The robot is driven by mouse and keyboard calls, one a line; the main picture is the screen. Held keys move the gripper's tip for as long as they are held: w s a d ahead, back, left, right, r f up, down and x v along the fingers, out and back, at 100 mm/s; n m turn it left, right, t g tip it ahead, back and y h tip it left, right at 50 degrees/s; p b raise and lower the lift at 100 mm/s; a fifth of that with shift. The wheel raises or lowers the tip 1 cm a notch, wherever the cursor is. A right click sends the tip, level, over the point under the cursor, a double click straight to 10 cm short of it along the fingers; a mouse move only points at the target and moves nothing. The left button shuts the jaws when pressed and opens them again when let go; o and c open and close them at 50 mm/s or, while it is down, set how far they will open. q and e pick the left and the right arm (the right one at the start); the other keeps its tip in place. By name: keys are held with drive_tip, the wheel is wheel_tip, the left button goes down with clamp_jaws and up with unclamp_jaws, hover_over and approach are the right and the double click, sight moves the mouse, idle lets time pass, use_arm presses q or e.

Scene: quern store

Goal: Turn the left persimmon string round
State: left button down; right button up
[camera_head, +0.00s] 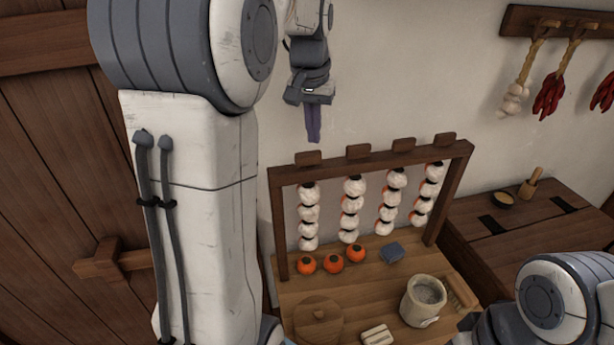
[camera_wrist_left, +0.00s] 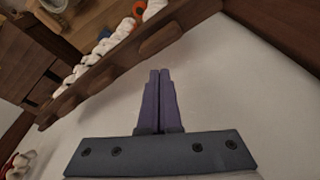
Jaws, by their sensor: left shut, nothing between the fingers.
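The left persimmon string (camera_head: 308,215) hangs from the wooden rack (camera_head: 372,161) in the head view. Its fruits look white with dark tops, and little orange shows on them. A wooden tab (camera_head: 308,158) stands on the rack's top bar above it. My left gripper (camera_head: 313,138) is shut and empty, with its purple fingers pointing down in front of the wall, a little above that tab in the picture. In the left wrist view its fingers (camera_wrist_left: 158,100) are together, and the rack bar (camera_wrist_left: 120,55) with its tabs runs diagonally beyond them. My right gripper is out of view.
Other strings (camera_head: 352,209) hang to the right, showing some orange. Below are orange persimmons (camera_head: 333,262), a blue-grey cloth (camera_head: 391,252), a pale pot (camera_head: 423,300) and a round lid (camera_head: 318,320). Garlic (camera_head: 514,99) and red chillies (camera_head: 549,93) hang at upper right.

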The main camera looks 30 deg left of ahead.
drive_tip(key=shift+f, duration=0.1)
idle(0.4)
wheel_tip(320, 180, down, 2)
drive_tip(key=b, duration=0.2)
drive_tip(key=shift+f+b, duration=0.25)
drive_tip(key=shift+b, duration=0.15)
idle(0.4)
